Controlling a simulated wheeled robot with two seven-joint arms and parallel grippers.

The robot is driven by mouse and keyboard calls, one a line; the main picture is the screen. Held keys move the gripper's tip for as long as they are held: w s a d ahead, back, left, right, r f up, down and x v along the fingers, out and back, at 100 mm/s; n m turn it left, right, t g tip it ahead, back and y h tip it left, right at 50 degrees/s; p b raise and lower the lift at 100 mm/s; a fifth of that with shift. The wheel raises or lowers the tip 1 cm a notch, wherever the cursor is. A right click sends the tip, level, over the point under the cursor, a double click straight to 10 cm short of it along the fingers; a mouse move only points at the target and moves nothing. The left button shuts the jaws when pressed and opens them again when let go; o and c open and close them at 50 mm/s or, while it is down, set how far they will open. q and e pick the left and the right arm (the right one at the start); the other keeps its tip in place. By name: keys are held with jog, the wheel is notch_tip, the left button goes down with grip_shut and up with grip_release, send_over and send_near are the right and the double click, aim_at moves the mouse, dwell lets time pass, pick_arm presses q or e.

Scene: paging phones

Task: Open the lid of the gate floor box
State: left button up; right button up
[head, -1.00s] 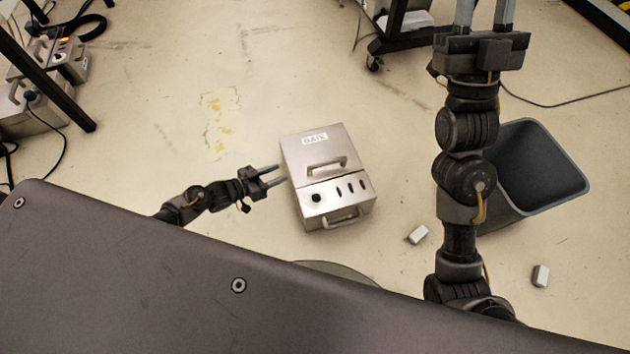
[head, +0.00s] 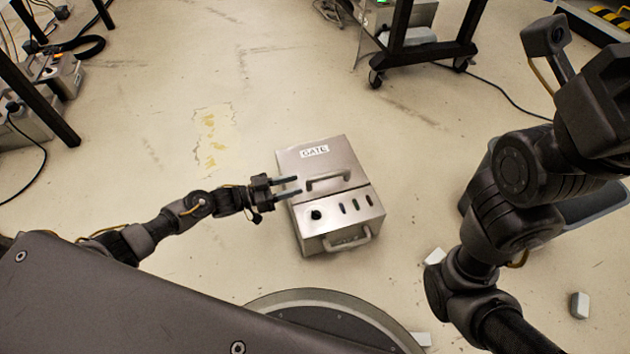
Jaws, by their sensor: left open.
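The gate floor box (head: 330,232) is a silver metal case on the floor near the middle of the head view. Its lid (head: 325,163) lies shut, with a white "GATE" label and a bar handle (head: 329,180). The front panel has a round dark knob and several dark slots, with another handle on the front face. My left gripper (head: 292,186) is open, with its fingertips at the left edge of the lid, left of the lid handle. I cannot tell whether they touch the box. My right arm comes up at the right; its gripper is out of the picture.
A grey bin (head: 590,208) stands at the right, partly behind my right arm. Small white blocks (head: 579,305) lie on the floor nearby. A black wheeled cart (head: 425,55) stands at the back, with a cable on the floor.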

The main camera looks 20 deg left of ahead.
aim_at(315, 180)
pick_arm(q)
jog(key=b+x, duration=0.1)
jog(key=x, duration=0.2)
jog(key=b+x, duration=0.1)
jog(key=x, duration=0.2)
jog(key=shift+f, duration=0.2)
jog(key=shift+b+x, duration=0.4)
jog(key=shift+x, duration=0.4)
jog(key=shift+r, duration=0.15)
grip_shut()
